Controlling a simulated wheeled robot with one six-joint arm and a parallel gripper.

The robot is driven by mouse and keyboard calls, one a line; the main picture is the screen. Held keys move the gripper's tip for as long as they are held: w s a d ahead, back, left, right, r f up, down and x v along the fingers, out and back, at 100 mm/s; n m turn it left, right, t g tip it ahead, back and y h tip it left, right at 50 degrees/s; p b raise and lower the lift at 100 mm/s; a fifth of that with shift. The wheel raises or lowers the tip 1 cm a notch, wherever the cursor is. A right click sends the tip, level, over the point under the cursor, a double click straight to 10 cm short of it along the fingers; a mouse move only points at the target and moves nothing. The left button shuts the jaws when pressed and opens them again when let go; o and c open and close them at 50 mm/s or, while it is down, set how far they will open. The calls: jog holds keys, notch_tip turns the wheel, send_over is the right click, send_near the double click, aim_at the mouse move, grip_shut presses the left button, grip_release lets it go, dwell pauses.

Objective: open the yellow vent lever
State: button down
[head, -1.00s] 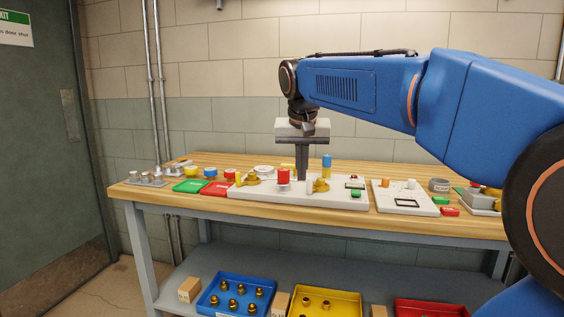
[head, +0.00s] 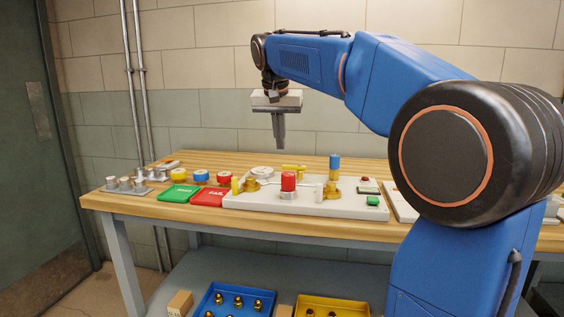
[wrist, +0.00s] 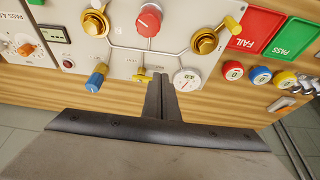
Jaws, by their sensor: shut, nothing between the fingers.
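A white valve panel (head: 300,204) lies on the bench. A low yellow lever (head: 293,167) sits at its back edge, behind the red knob (head: 288,181); it appears as a short yellow piece (wrist: 142,76) in the wrist view, partly hidden by the fingers. A second yellow handle (head: 235,185) stands by the left brass valve (head: 250,184) and also shows in the wrist view (wrist: 232,24).
A blue handle (head: 335,163) and right brass valve (head: 331,188) stand to the right. A round gauge (head: 263,172) is at back left. Red FAIL (head: 209,196) and green PASS (head: 179,193) plates lie left of the panel. The block wall (head: 230,120) rises behind.

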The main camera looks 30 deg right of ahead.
aim_at(283, 166)
jog(key=x, duration=1)
jog(key=shift+s, duration=0.1)
jog(key=shift+w+d, duration=0.55)
jog(key=shift+w, duration=0.25)
jog(key=shift+w+d, duration=0.6)
jog(key=shift+w, duration=0.25)
